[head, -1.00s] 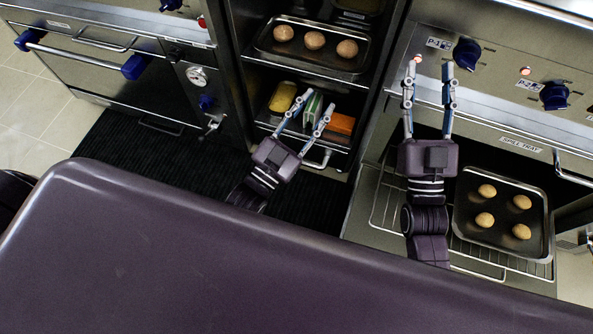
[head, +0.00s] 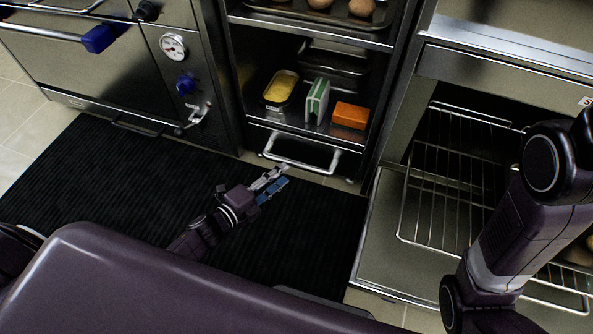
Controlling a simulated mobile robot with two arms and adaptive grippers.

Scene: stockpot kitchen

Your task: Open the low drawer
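The low drawer (head: 292,166) is at the bottom of the dark middle cabinet, under the shelf with the sponges. Its front looks closed, with a silver bar handle (head: 302,167) across it. My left gripper (head: 286,175) is just in front of the drawer, lower and slightly left of the handle's middle, pointing toward it. Its two fingers are apart at the tips, one nearly over the other, with nothing between them. It appears apart from the handle. My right arm crosses the right side; its gripper is out of the picture.
Above the drawer, a shelf holds a yellow item in a dish (head: 281,88), a green-and-white item (head: 317,98) and an orange block (head: 351,115). An open oven with a wire rack (head: 437,190) is at the right. A black mat (head: 110,170) covers clear floor at the left.

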